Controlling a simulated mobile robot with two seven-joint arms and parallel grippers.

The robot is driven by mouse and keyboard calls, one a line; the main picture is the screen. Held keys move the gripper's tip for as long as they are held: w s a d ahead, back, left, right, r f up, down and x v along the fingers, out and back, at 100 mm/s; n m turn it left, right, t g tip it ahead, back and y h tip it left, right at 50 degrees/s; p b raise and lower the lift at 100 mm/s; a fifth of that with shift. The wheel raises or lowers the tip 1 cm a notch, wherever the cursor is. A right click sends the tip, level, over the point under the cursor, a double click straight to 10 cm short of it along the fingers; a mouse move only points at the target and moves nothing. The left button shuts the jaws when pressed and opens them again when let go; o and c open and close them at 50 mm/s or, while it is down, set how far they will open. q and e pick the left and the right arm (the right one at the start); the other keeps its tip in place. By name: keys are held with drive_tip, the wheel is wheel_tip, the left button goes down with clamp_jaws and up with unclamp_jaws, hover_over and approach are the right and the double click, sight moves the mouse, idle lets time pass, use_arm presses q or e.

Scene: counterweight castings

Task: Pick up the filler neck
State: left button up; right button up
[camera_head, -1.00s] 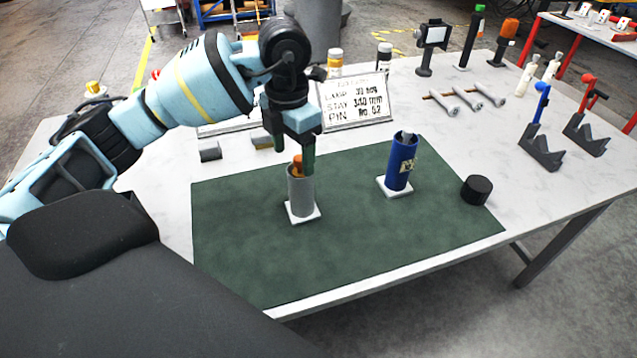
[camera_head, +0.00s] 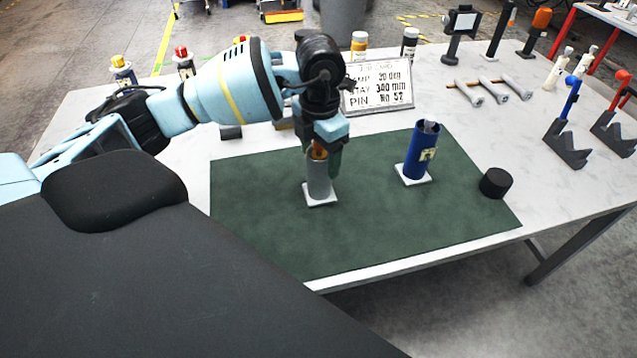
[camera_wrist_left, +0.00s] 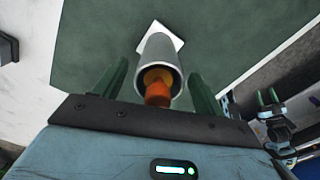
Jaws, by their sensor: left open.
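The orange piece that I take for the filler neck (camera_head: 319,149) sticks up out of a grey upright cylinder (camera_head: 319,182) on a white square base on the green mat. My left gripper (camera_head: 320,162) points down over it, with its dark green fingers around the cylinder's top. In the left wrist view the left gripper (camera_wrist_left: 158,88) is open, and the orange piece (camera_wrist_left: 158,90) and the cylinder's rim (camera_wrist_left: 158,65) show between the spread fingers. A small pale blue gripper, apparently my right gripper (camera_wrist_left: 268,98), shows at the right of that view.
A blue cylinder (camera_head: 421,150) stands on a white base on the green mat (camera_head: 400,220). A black cap (camera_head: 496,182) lies at the mat's right edge. A sign (camera_head: 378,87) stands behind. Blue and red hooked holders (camera_head: 565,145) stand at the right. The mat's front is clear.

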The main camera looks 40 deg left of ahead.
use_arm(q)
wheel_tip(320, 180, down, 2)
drive_tip(key=shift+r, duration=0.1)
clamp_jaws()
idle(0.5)
